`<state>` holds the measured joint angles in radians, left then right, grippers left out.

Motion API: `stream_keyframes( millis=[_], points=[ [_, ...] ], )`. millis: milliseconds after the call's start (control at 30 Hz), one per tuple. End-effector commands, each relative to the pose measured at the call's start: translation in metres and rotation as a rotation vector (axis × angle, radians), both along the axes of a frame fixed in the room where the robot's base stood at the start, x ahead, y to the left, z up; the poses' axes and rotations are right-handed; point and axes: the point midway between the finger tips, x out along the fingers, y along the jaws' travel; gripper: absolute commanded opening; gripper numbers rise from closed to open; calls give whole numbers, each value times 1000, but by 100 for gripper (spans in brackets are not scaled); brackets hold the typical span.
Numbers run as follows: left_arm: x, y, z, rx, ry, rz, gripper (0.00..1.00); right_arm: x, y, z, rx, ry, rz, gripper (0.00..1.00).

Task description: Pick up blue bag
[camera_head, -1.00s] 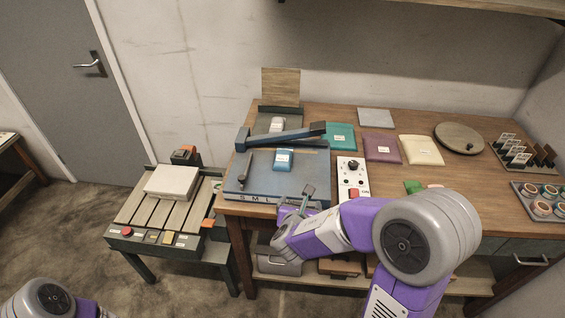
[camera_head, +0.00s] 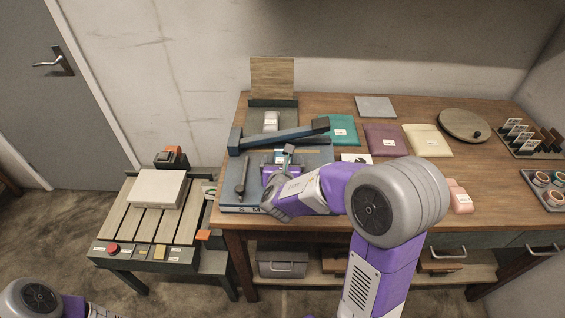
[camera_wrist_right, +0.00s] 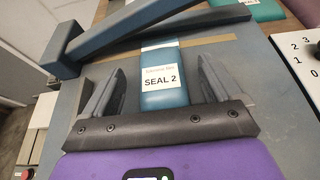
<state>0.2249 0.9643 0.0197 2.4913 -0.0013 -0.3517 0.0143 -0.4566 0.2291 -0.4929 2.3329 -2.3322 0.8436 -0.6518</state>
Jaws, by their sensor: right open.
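The blue bag (camera_wrist_right: 165,99) carries a white label reading SEAL 2 and lies flat on the blue-grey sealing machine (camera_wrist_right: 262,110). In the head view my right gripper (camera_head: 282,160) is over the machine's front part and mostly covers the bag. In the right wrist view my right gripper (camera_wrist_right: 161,68) is open, one finger on each side of the bag, with gaps between the fingers and the bag. The machine's long arm (camera_head: 285,136) crosses just behind the bag. Only part of my left arm shows at the bottom left of the head view; its gripper is out of frame.
A teal pouch (camera_head: 342,131), a purple pouch (camera_head: 385,140) and a cream pouch (camera_head: 427,141) lie to the right.

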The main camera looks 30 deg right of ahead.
Motion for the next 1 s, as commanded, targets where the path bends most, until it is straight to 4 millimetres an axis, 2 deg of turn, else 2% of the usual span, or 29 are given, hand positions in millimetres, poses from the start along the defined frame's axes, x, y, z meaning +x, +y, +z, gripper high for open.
stream_keyframes(
  millis=[100,200,433,800,867,1000],
  points=[
    [0,0,-7,0,-1,0,0,14,-9,-8,-2,1,0,92],
    [0,0,-8,0,-1,0,0,19,-13,-10,-1,1,-1,92],
    [0,0,-7,0,-1,0,0,20,-13,-9,1,1,0,92],
    [0,0,-7,0,-1,0,0,20,-13,-9,1,1,0,36],
    [0,0,-7,0,-1,0,0,20,-13,-9,0,0,0,30],
    [0,0,-7,0,-1,0,0,20,-13,-9,0,0,0,30]
  ],
)
